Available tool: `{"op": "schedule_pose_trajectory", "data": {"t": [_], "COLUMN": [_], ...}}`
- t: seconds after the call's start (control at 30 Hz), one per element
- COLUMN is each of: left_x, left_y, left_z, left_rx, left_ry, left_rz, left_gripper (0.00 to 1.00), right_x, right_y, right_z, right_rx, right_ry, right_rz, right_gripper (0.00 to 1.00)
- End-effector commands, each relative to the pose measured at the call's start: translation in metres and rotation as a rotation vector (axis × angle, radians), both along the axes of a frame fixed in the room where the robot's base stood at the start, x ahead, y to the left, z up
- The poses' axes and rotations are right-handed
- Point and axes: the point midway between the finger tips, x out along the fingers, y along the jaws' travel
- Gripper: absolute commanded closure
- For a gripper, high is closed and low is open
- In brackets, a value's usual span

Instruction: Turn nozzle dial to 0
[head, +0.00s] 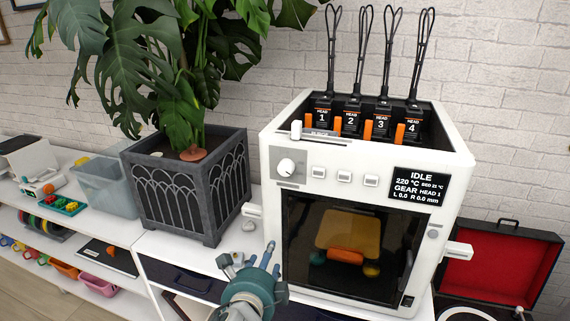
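The white 3D printer (455,190) stands on the white cabinet. Its round white dial (286,167) sits on a grey plate at the upper left of the front face; I cannot read any scale around it. My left gripper (249,259), teal, is below and to the left of the dial, in front of the cabinet. Its fingers look spread, with nothing between them, and it is apart from the printer. My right gripper is not in view.
Three small buttons (344,176) lie right of the dial, and a white slider knob (296,130) stands above it. White handles project from both printer sides. A dark planter (185,190) with a large plant stands at left. An open red case (500,265) is at right.

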Motion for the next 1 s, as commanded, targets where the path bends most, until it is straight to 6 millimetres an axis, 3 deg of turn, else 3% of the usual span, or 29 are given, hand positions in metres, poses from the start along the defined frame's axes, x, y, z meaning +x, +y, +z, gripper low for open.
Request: {"op": "schedule_pose_trajectory", "data": {"t": [0.03, 0.1, 0.2, 0.3, 0.4, 0.53, 1.0], "left_x": [-0.01, -0.031, -0.063, -0.087, -0.097, -0.089, -0.01], "left_y": [-0.01, -0.02, -0.024, -0.023, -0.022, -0.024, -0.043], "left_z": [0.059, 0.123, 0.187, 0.223, 0.238, 0.243, 0.243], "left_rx": [0.058, 0.148, 0.249, 0.312, 0.342, 0.353, 0.348], "left_ry": [-0.091, -0.201, -0.321, -0.393, -0.426, -0.436, -0.433], "left_rz": [-0.046, -0.096, -0.14, -0.162, -0.17, -0.171, -0.172], "left_gripper": [0.56, 0.56, 0.56, 0.56, 0.56, 0.56, 0.56], "right_x": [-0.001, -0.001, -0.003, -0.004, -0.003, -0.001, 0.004], "right_y": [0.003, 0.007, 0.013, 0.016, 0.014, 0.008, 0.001], "right_z": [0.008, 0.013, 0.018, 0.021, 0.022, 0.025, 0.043], "right_rx": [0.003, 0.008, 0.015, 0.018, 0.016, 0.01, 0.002], "right_ry": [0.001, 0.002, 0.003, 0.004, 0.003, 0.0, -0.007], "right_rz": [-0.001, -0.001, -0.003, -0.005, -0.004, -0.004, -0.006], "right_gripper": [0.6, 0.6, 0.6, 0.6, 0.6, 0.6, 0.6]}}
